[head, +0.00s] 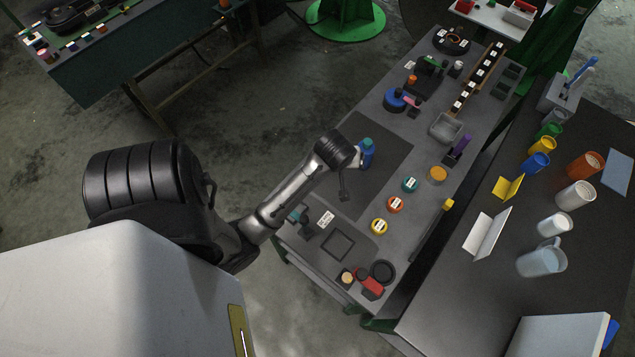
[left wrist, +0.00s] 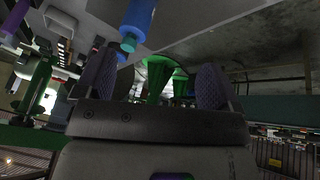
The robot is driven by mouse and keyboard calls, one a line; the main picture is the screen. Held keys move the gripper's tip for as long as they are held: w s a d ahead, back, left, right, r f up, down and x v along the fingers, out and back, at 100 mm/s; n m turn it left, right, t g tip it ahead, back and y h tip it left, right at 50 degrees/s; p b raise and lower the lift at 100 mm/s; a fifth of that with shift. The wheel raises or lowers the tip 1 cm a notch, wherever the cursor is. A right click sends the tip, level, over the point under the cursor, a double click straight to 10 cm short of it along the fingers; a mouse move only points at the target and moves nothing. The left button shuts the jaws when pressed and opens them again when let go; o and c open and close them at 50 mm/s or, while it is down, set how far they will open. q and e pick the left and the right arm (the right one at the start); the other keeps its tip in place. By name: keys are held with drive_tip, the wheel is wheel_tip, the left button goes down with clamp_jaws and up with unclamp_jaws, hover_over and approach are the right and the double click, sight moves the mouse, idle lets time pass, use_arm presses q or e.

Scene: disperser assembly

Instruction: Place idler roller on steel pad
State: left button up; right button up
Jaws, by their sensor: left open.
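My left gripper (head: 350,163) is over the dark mat on the workbench, beside a blue bottle-like piece (head: 367,153). In the left wrist view, the two dark ridged fingers (left wrist: 155,84) stand apart with nothing clasped between them. A blue cylinder (left wrist: 138,18) shows beyond the left finger. I cannot tell for certain which piece is the idler roller. A square dark pad (head: 338,244) with a raised rim lies at the near end of the bench and may be the steel pad. It looks empty. My right gripper is not in view.
A side table (head: 480,285) holds cups and a pitcher (head: 541,259).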

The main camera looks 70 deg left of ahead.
use_arm(q)
drive_tip(key=s+d+f+m+h, duration=0.1)
drive_tip(key=s+d+m+h, duration=0.1)
drive_tip(key=s+d+m, duration=0.5)
drive_tip(key=s+d+m+h, duration=0.1)
drive_tip(key=s+d+m, duration=0.6)
drive_tip(key=d, duration=0.6)
drive_tip(key=shift+d+f+m+h, duration=0.2)
drive_tip(key=shift+f+m+h, duration=0.2)
drive_tip(key=shift+m, duration=0.1)
drive_tip(key=shift+s, duration=0.1)
